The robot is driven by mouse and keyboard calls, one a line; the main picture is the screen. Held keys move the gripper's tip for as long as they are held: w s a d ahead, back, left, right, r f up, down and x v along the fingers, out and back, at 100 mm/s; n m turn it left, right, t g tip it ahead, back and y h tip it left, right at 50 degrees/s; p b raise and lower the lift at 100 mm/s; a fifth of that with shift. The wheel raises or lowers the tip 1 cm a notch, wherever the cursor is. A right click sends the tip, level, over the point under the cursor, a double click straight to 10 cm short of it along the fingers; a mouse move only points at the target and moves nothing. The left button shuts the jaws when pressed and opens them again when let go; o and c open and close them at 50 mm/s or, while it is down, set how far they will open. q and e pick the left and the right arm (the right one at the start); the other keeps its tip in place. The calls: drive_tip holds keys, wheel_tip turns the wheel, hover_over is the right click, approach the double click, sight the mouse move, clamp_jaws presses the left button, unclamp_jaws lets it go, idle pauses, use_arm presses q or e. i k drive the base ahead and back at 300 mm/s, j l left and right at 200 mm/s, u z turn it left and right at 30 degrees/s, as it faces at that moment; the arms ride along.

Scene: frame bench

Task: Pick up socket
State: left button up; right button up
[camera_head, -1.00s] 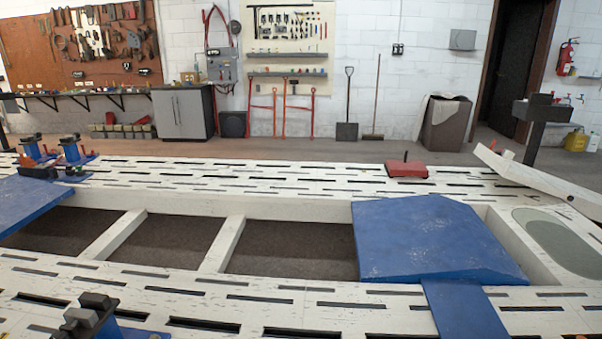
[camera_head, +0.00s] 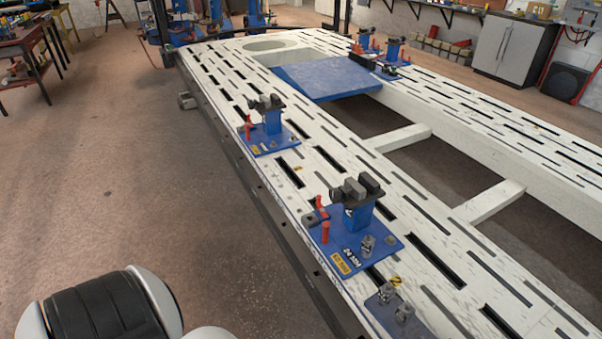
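I cannot make out a socket for certain. Small grey metal pieces (camera_head: 367,245) stand on the near blue clamp base (camera_head: 340,262), and similar ones (camera_head: 404,312) stand on a blue plate at the bottom edge. They are too small to tell whether any is a socket. Neither of my grippers is in view. A black and white part of my own arm shows at the bottom left, away from the bench.
The white slotted frame bench (camera_head: 312,178) runs from the lower right to the far left. A second blue clamp (camera_head: 270,135) and a blue ramp (camera_head: 322,77) are on it. Free floor lies left of it. A tool table (camera_head: 22,45) stands at the far left.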

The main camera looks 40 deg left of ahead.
sight(367, 243)
drive_tip(key=u, duration=0.85)
drive_tip(key=z, duration=0.15)
